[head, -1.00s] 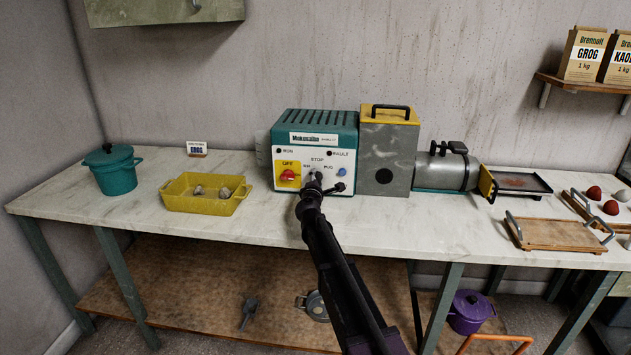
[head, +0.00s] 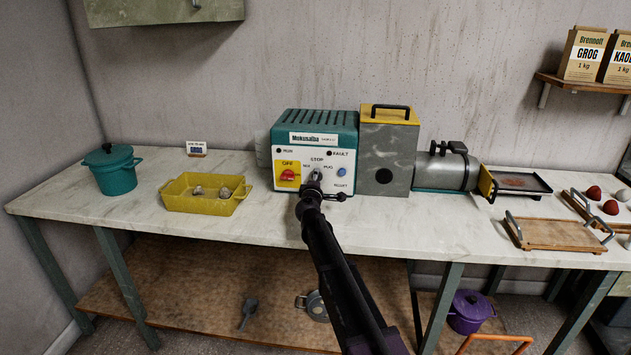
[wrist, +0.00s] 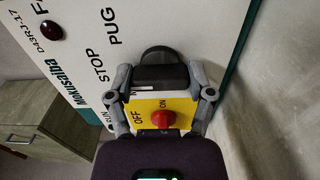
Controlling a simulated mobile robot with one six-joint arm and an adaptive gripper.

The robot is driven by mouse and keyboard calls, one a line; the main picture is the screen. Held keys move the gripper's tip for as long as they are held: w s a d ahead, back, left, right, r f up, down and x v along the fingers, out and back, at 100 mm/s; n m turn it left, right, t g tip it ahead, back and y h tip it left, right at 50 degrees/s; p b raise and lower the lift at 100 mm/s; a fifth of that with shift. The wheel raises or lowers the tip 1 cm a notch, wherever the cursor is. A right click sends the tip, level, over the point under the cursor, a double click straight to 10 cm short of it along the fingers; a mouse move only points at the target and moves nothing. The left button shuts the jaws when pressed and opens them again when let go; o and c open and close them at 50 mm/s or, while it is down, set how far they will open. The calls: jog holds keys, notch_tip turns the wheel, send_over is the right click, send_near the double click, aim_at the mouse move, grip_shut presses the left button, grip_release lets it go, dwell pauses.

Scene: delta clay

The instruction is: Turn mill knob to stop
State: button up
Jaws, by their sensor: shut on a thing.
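The mill (head: 315,125) is a teal and white machine on the bench, its front panel marked OFF, STOP, PUG and RESET. My gripper (head: 314,178) is at the panel, just below the STOP mark, and covers most of the knob in the head view. In the wrist view, my gripper (wrist: 162,80) has one finger on each side of the black mill knob (wrist: 158,54) and is shut on it. STOP and PUG are printed to the knob's left there. The knob's exact pointing direction is hard to tell.
A red switch (head: 288,175) on a yellow plate sits left of the knob; a blue button (head: 341,172) sits right. A yellow tray (head: 190,204) and teal pot (head: 112,182) stand left on the bench. A grey box (head: 388,150) adjoins the mill's right side.

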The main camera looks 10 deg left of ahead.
jog(key=shift+w, duration=0.1)
jog(key=o, duration=1.1)
jog(key=shift+s+a, duration=0.2)
jog(key=shift+s, duration=5.85)
